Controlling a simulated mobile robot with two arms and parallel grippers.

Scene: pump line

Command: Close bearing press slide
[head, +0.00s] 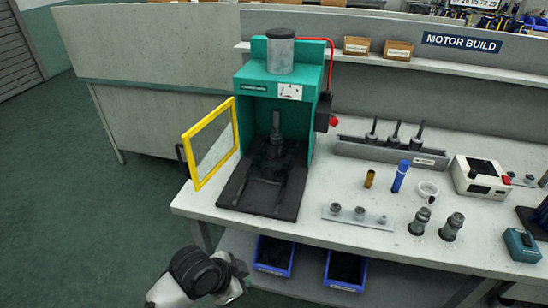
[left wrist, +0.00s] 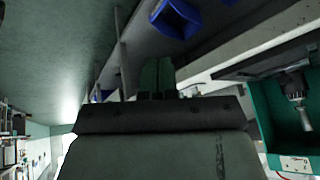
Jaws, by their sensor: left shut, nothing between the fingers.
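The green bearing press (head: 325,110) stands at the back left of the bench. Its yellow-framed guard door (head: 198,180) is swung open to the left. The black slide (head: 262,196) sticks out of the press toward the bench's front edge. A dark spindle and fixture (head: 275,145) stand inside the press opening. My left gripper (head: 241,282) is low in front of the bench, apart from the slide. In the left wrist view its fingers (left wrist: 158,74) are together and empty; the press (left wrist: 268,125) shows at the right. My right gripper is not in view.
Blue bins (head: 273,256) (head: 345,270) sit on the shelf under the bench (head: 300,222). Right of the press are a rack of tools (head: 390,150), a blue cylinder (head: 400,176), metal parts and a white-and-red device (head: 482,178). Open floor lies at the left.

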